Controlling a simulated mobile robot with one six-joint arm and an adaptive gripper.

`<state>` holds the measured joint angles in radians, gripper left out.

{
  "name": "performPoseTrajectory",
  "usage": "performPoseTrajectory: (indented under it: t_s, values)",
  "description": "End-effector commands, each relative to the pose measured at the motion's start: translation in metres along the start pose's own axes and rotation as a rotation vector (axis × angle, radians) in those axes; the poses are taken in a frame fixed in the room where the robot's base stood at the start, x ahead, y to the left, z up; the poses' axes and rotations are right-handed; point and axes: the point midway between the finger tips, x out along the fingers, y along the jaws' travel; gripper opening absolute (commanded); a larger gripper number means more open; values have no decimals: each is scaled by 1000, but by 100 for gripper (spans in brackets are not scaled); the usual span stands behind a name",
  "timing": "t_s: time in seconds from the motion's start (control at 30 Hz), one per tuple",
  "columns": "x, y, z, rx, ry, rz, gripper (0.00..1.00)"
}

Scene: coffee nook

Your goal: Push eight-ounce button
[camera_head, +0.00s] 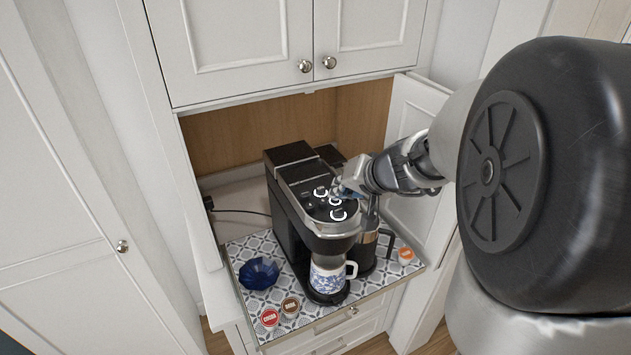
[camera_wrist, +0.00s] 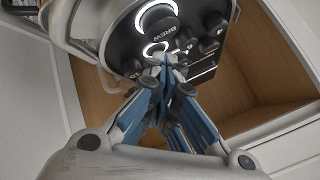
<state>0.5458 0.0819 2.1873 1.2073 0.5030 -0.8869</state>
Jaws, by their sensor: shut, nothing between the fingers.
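The coffee machine (camera_head: 305,205) is black with a silver front edge and stands in the cabinet nook. Its top panel (camera_head: 318,205) carries several round buttons with white lit rings. In the wrist view the button marked BREW (camera_wrist: 158,20) is at the top, with a lit ring. Another lit ring (camera_wrist: 152,47) lies below it, partly hidden by my fingertips. I cannot read which button is the eight-ounce one. My gripper (camera_head: 340,191) is shut and empty, its tips (camera_wrist: 168,62) at the panel over the buttons. I cannot tell whether they touch a button.
A blue-and-white mug (camera_head: 328,279) stands under the spout. A dark carafe (camera_head: 367,256) is right of it. A blue bowl (camera_head: 258,274), two pods (camera_head: 269,318) and an orange-topped pod (camera_head: 406,255) sit on the patterned tray (camera_head: 232,262). An open cabinet door (camera_head: 412,130) is at right.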

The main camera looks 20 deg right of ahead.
Motion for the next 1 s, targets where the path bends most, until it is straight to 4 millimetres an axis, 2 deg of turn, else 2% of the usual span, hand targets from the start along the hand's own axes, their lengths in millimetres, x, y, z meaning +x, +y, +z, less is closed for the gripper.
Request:
performPoseTrajectory:
  t_s: [0.7,1.0]
  values:
    - [4,4,6,2,-13,4,0]
    - [-6,-4,-1,1,-12,3,0]
